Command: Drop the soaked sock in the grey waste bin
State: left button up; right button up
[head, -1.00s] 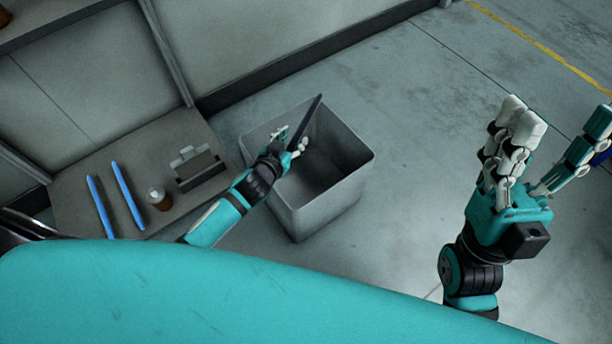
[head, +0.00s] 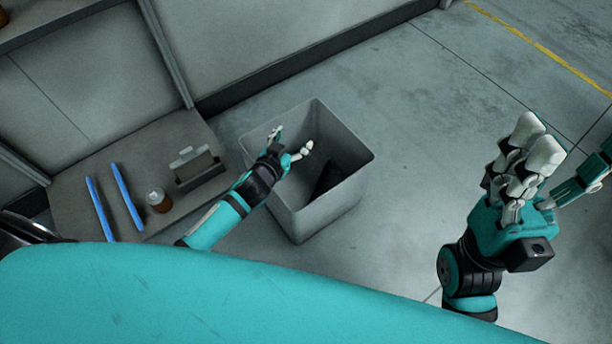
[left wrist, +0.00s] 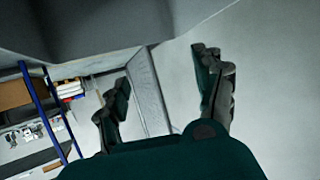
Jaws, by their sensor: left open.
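The grey waste bin (head: 330,212) stands on the floor right of the low shelf. A dark flat piece, which I take to be the soaked sock (head: 322,180), lies inside the bin, low against the near inner wall; part of it is hidden by the rim. My left gripper (head: 290,143) is open and empty over the bin's left side, with its fingers spread. Its fingers also show apart in the left wrist view (left wrist: 162,75), with nothing between them.
The low shelf (head: 80,190) left of the bin holds two blue strips (head: 127,196), a small brown jar with a pale lid (head: 158,200) and a grey box-like holder (head: 197,168). A wall runs behind.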

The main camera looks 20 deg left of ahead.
pick_arm(q)
jog(key=shift+s, duration=0.1)
jog(key=v, duration=1.1)
jog(key=shift+s, duration=0.4)
jog(key=shift+a+r, duration=0.1)
